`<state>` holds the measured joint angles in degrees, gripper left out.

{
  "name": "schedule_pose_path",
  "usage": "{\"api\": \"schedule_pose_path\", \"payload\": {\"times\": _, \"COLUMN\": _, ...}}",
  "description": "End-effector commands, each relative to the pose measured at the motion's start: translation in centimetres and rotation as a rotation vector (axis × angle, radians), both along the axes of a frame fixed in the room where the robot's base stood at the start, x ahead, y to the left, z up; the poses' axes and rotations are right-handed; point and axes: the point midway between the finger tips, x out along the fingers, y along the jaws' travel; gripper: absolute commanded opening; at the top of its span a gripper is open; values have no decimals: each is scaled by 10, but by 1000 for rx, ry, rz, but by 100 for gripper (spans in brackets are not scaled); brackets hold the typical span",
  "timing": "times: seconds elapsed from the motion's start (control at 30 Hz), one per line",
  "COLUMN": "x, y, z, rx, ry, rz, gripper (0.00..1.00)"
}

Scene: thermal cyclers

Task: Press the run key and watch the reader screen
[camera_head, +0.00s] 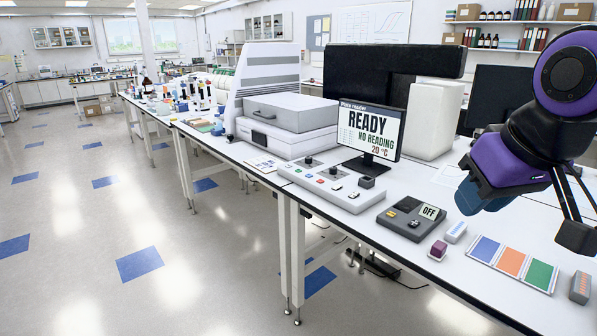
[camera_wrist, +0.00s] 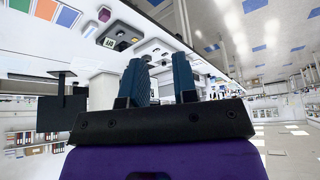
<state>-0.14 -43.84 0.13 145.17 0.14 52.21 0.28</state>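The reader screen (camera_head: 369,131) stands on the bench and reads "Plate reader, READY, NO READING, 20 °C". In front of it lies a long grey control panel (camera_head: 313,184) with dark knobs and several small coloured and white keys. Their labels are too small to read, so I cannot tell which is the run key. The plate reader (camera_head: 287,120), a white and grey instrument with a closed front, stands left of the screen. My gripper (camera_head: 470,197) is above the bench at the right, apart from the panel. In the wrist view my gripper (camera_wrist: 160,70) has its two blue fingers apart with nothing between them.
A dark grey device with an "OFF" display (camera_head: 428,212) sits right of the panel. Beyond it lie a purple-topped block (camera_head: 438,249), blue, orange and green cards (camera_head: 511,263) and a grey block (camera_head: 580,287). A dark monitor (camera_head: 497,97) stands behind. Open floor lies left.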

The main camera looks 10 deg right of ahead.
Motion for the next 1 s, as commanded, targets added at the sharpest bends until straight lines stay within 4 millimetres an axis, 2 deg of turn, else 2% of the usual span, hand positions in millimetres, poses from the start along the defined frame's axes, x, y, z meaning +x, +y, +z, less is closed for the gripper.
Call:
{"api": "schedule_pose_path", "payload": {"times": 0.03, "x": 0, "y": 0, "z": 0, "rx": 0, "ry": 0, "rz": 0, "gripper": 15}}
{"api": "schedule_pose_path", "payload": {"times": 0.1, "x": 0, "y": 0, "z": 0, "rx": 0, "ry": 0, "rz": 0, "gripper": 0}}
{"api": "schedule_pose_path", "payload": {"times": 1.0, "x": 0, "y": 0, "z": 0, "rx": 0, "ry": 1, "rz": 0, "gripper": 0}}
